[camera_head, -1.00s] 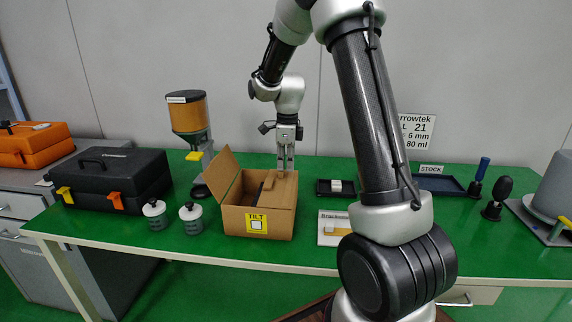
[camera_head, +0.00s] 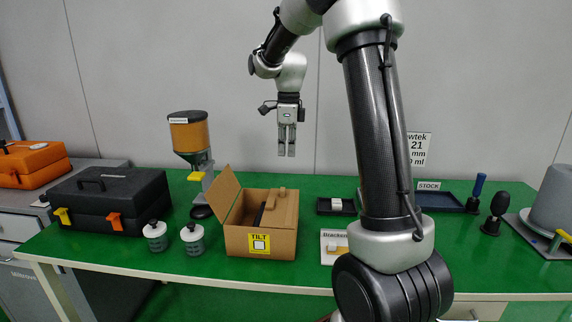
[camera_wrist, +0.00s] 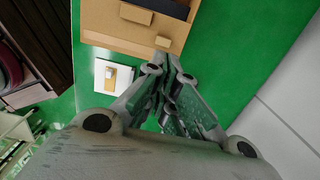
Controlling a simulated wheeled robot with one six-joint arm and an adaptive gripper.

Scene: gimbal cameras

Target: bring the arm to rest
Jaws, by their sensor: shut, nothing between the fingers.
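My gripper (camera_head: 287,150) hangs in the air, fingers pointing down, above and behind the open cardboard box (camera_head: 259,241). The fingers are shut with nothing between them. The wrist view shows my gripper's fingers (camera_wrist: 165,70) close together, with part of the box (camera_wrist: 135,38) beyond them. My arm rises from the lower right and bends over at the top of the head view.
The green table (camera_head: 215,270) holds two jars, a black case (camera_head: 108,195), an orange hopper dispenser (camera_head: 188,140), a small black tray (camera_head: 336,206), a white card (camera_head: 333,246) and a blue STOCK tray (camera_head: 440,202). The wall stands behind. Air around my gripper is free.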

